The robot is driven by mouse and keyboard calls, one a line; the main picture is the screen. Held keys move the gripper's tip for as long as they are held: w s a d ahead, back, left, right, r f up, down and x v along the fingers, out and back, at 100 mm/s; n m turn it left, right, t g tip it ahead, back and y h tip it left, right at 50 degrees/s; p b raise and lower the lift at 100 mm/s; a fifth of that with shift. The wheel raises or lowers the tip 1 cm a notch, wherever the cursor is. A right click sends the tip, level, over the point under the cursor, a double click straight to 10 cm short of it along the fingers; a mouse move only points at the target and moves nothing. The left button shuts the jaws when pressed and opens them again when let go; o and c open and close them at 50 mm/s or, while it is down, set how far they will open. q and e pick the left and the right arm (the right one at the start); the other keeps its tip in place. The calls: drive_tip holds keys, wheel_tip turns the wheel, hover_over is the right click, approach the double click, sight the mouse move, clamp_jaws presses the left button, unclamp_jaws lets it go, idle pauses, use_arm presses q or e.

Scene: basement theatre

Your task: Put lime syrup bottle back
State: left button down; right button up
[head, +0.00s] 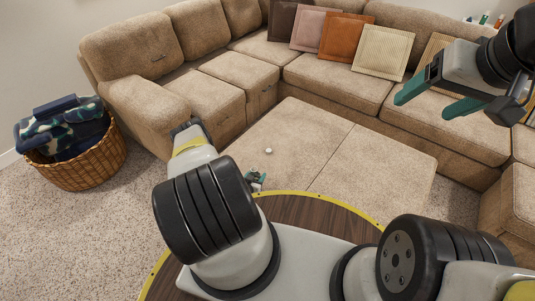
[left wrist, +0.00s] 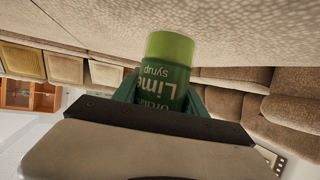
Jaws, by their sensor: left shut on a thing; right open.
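The lime syrup bottle (left wrist: 165,80) is dark green with a light green cap and shows close up in the left wrist view. Its label reads "Lime syrup" upside down. My left gripper (left wrist: 165,98) is shut on it, with teal fingers on both sides. In the head view I cannot make out the bottle; my left arm covers much of that area, and a small teal and grey piece shows beside it. My right gripper (head: 424,104) is open and empty, raised in front of the sofa at upper right.
A beige ottoman (head: 310,135) lies ahead, with a small white round thing (head: 268,151) on it. A sectional sofa (head: 335,82) with several cushions wraps behind. A wicker basket (head: 85,165) of blankets stands left. Small bottles (head: 484,19) stand on a white surface at upper right.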

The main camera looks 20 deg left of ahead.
use_arm(q)
drive_tip(key=shift+w, duration=0.3)
drive_tip(key=shift+w+a+f, duration=0.1)
drive_tip(key=shift+w+f, duration=0.1)
drive_tip(key=shift+f, duration=0.7)
drive_tip(key=shift+w+f, duration=0.15)
drive_tip(key=shift+f, duration=0.75)
drive_tip(key=shift+f, duration=0.1)
drive_tip(key=c, duration=0.6)
unclamp_jaws()
drive_tip(key=shift+c, duration=0.2)
drive_tip(key=shift+s+r, duration=0.2)
drive_tip(key=v, duration=1.1)
drive_tip(key=shift+s, duration=0.25)
drive_tip(key=shift+r, duration=0.15)
